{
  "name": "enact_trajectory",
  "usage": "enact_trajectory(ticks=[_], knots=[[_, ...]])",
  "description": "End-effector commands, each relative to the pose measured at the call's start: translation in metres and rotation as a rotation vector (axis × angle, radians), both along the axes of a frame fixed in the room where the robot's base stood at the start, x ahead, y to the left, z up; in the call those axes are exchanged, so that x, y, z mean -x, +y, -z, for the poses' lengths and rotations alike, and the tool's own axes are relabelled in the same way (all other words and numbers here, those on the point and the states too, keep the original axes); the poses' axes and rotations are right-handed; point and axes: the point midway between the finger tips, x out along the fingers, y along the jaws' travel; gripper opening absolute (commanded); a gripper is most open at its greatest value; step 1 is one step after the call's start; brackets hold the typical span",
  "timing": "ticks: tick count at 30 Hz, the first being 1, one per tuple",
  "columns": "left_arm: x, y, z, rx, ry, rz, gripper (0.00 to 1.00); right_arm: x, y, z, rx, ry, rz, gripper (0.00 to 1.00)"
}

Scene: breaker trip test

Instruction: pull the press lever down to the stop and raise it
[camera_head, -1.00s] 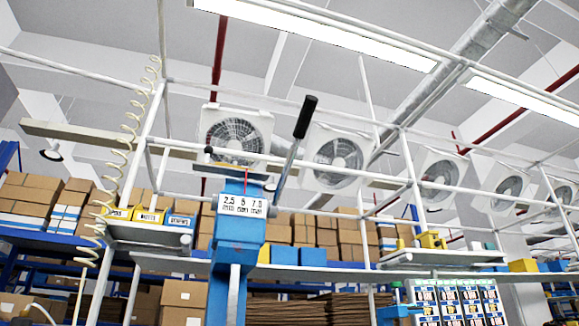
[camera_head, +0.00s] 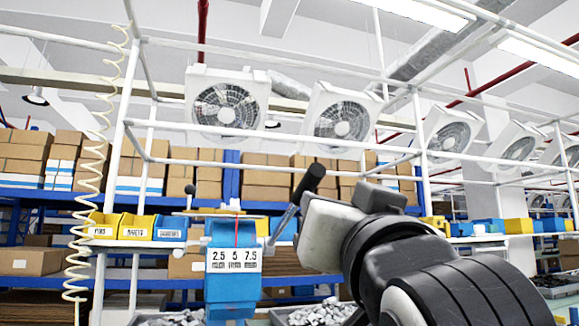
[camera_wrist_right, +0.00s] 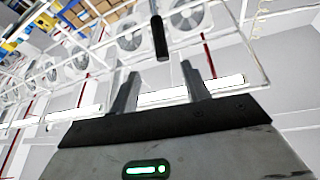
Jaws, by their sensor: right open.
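The blue press (camera_head: 233,262) stands left of centre in the head view, with a scale marked 2.5, 5 and 7.5. Its lever slants up and right from the press to a black grip (camera_head: 311,180). My right arm comes in from the right, and its pale gripper body (camera_head: 328,232) shows close beside the lever; its fingers are hidden there. In the right wrist view the open, empty right gripper (camera_wrist_right: 160,70) has the black lever grip (camera_wrist_right: 160,40) near the gap between its fingertips. Whether they touch cannot be told. My left gripper is not in view.
Yellow and blue bins (camera_head: 138,228) sit on a shelf left of the press. A coiled cream hose (camera_head: 92,180) hangs at the left. White frame bars (camera_head: 270,133) cross behind the press. Trays of metal parts (camera_head: 318,312) lie low on either side.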

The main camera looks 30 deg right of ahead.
Motion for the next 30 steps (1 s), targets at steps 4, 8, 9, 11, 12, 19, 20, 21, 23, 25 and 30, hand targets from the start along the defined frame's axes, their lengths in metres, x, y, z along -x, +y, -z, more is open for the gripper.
enact_trajectory(ticks=[4, 8, 9, 11, 12, 19, 20, 21, 23, 25, 30], knots=[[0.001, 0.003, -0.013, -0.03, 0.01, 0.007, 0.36, -0.016, -0.007, -0.011, 0.001, 0.01, 0.005, 0.47], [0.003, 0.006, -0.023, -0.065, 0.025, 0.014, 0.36, -0.032, -0.013, -0.02, 0.002, 0.011, 0.006, 0.47], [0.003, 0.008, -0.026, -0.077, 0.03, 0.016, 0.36, -0.037, -0.015, -0.022, 0.002, 0.011, 0.006, 0.47], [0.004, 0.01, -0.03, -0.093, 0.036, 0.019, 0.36, -0.043, -0.018, -0.025, 0.005, 0.011, 0.004, 0.47], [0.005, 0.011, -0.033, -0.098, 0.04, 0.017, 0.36, -0.048, -0.019, -0.027, 0.005, 0.011, 0.005, 0.47], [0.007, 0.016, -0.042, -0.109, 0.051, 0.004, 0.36, -0.079, -0.032, -0.035, 0.006, 0.007, 0.007, 0.47], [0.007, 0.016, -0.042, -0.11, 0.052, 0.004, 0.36, -0.085, -0.035, -0.038, 0.005, 0.007, 0.006, 0.47], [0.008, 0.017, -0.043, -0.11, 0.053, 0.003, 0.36, -0.092, -0.038, -0.041, 0.005, 0.006, 0.005, 0.47], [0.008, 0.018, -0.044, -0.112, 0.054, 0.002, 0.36, -0.102, -0.041, -0.045, 0.004, 0.005, 0.005, 0.47], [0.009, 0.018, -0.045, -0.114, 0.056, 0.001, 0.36, -0.112, -0.046, -0.049, 0.005, 0.006, 0.004, 0.47], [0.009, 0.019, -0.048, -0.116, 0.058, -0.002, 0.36, -0.128, -0.051, -0.056, 0.004, 0.004, 0.002, 0.47]])
